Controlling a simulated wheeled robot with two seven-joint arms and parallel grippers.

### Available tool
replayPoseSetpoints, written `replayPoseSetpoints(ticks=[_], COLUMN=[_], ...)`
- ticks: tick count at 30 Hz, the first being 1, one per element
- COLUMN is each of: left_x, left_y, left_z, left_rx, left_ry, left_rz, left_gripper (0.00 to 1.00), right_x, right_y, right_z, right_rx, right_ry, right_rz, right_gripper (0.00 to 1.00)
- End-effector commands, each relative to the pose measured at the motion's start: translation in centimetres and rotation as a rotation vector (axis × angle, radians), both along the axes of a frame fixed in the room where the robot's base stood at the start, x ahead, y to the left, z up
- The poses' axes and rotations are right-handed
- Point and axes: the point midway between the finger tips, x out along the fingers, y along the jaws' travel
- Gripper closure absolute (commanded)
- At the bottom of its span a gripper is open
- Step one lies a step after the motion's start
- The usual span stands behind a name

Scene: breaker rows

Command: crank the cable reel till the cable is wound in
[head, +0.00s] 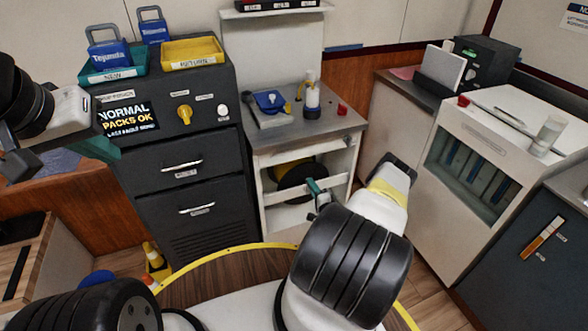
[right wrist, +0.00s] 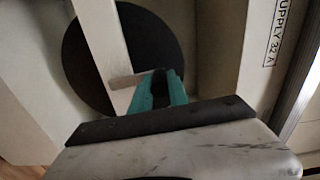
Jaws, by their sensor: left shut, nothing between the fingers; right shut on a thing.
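The cable reel (head: 294,177) is a black disc with yellow cable behind it, inside the white cabinet under the grey counter. It also fills the upper left of the right wrist view as a dark disc (right wrist: 160,45). A pale bar crosses its front. My right gripper (head: 314,187) is at the reel's front, and its teal fingers (right wrist: 162,88) are shut on what looks like the crank handle (right wrist: 126,81). The fingers and the bar hide much of the crank. My left gripper (head: 104,150) is shut and empty, in front of the dark drawer unit.
The drawer unit (head: 180,180) stands left of the reel cabinet, with a teal tray (head: 112,73) and yellow tray (head: 192,53) on top. A white glass-fronted unit (head: 480,150) stands at right. A yellow-rimmed round table (head: 215,265) is in front of me.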

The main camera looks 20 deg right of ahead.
Motion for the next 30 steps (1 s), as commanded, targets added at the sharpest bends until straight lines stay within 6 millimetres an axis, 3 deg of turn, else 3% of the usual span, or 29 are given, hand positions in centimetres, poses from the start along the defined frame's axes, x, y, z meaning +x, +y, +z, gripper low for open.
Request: replayPoseSetpoints(ticks=[22,23,25,26,30], left_x=[0.00,0.00,0.00,0.00,0.00], left_y=[0.00,0.00,0.00,0.00,0.00], left_z=[0.00,0.00,0.00,0.00,0.00], left_rx=[0.000,0.000,0.000,0.000,0.000], left_ry=[0.000,0.000,0.000,0.000,0.000], left_rz=[0.000,0.000,0.000,0.000,0.000], left_gripper=[1.00,1.00,1.00,1.00,1.00], right_x=[-0.06,-0.06,-0.05,-0.04,-0.01], right_y=[-0.87,-0.88,-0.87,-0.86,-0.80], right_z=[-0.11,-0.11,-0.10,-0.09,-0.05], right_rx=[0.090,0.090,0.090,0.090,0.089], right_ry=[0.006,0.006,0.006,0.005,0.005], right_rz=[-0.003,-0.003,-0.003,-0.003,-0.002], right_gripper=[1.00,0.75,0.62,0.57,0.57])
